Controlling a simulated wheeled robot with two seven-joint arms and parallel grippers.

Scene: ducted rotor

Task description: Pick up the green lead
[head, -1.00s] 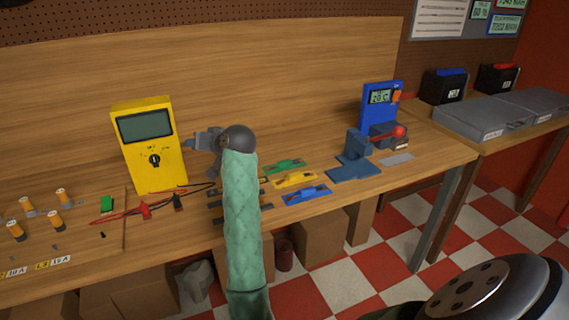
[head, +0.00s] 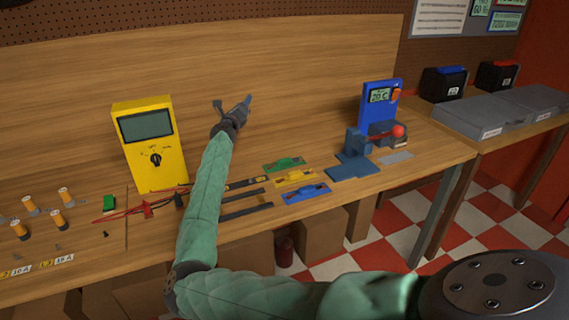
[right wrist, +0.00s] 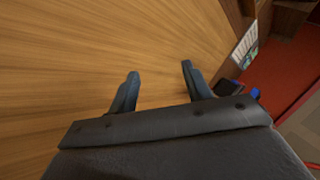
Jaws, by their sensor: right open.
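A flat green piece (head: 284,164), which looks like the green lead, lies on the bench behind a yellow one (head: 295,178) and a blue one (head: 307,193). Dark strips lie to their left. My right gripper (head: 233,103) is up in front of the wooden back panel, above and left of the green piece and apart from it. In the right wrist view its two fingers (right wrist: 160,72) are spread with nothing between them, facing bare wood. The green piece does not show in that view. My left gripper is not in view.
A yellow multimeter (head: 150,142) stands at left with red and black probes before it. A blue meter (head: 379,105) and a blue stand (head: 352,165) are to the right.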

